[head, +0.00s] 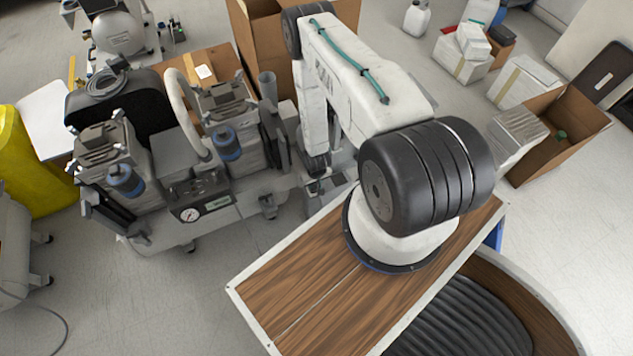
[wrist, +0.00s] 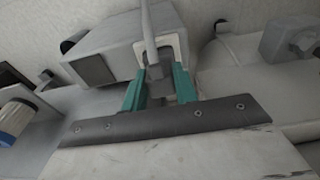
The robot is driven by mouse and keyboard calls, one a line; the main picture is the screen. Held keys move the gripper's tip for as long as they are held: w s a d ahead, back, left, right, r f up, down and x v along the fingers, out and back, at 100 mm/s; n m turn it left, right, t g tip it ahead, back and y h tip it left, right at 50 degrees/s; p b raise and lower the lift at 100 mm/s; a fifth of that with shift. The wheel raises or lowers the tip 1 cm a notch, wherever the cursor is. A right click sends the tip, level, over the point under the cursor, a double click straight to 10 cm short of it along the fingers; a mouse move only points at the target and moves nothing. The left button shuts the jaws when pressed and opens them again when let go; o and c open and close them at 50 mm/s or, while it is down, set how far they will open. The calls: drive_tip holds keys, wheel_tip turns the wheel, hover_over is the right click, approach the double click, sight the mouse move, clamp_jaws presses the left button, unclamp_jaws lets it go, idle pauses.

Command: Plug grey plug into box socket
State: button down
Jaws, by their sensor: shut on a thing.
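In the wrist view, my gripper (wrist: 160,84) has its two teal fingers closed on the grey plug (wrist: 156,70), with a grey cable (wrist: 147,22) running up from it. The plug is directly in front of the light-rimmed end of a grey box (wrist: 108,52). The fingers and plug cover most of that end, so I cannot tell whether the plug is inside the socket or only close to it. In the head view, my gripper (head: 318,184) is low beside the compressor unit, and the plug is too small to make out.
The compressor unit (head: 205,205) with a gauge and blue-capped filters stands left of my arm. Cardboard boxes (head: 262,40) stand behind it. An open carton (head: 562,130) and white boxes lie at the right. Bare floor shows in front of the compressor.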

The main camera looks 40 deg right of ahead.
drive_tip(key=shift+f, duration=0.15)
drive_tip(key=c, duration=0.5)
unclamp_jaws()
drive_tip(key=shift+w+r, duration=0.1)
drive_tip(key=shift+r, duration=3.35)
